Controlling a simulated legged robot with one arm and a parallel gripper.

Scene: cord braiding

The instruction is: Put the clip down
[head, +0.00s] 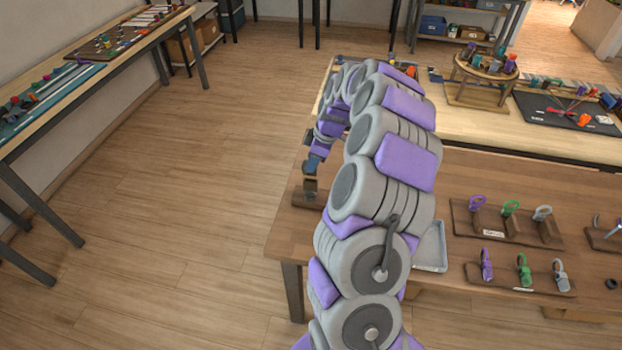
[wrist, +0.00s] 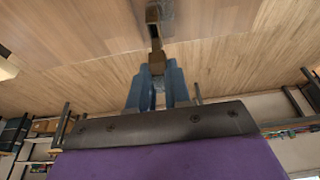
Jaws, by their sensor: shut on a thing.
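My gripper (wrist: 157,78) has blue fingers, shut on a small grey-brown clip (wrist: 155,32) in the wrist view. The clip sticks out past the fingertips, over a wooden surface. In the head view my gripper (head: 313,163) hangs at the left end of the brown table (head: 285,235), just above or beside a small brown wooden stand (head: 306,193). The clip cannot be made out there, and I cannot tell whether it touches anything below.
A shallow grey tray (head: 432,246) lies on the table, partly behind my arm. Wooden racks (head: 510,226) with purple, green and grey tools stand to the right. A round stand (head: 485,75) and a dark mat (head: 565,112) are on the bench behind.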

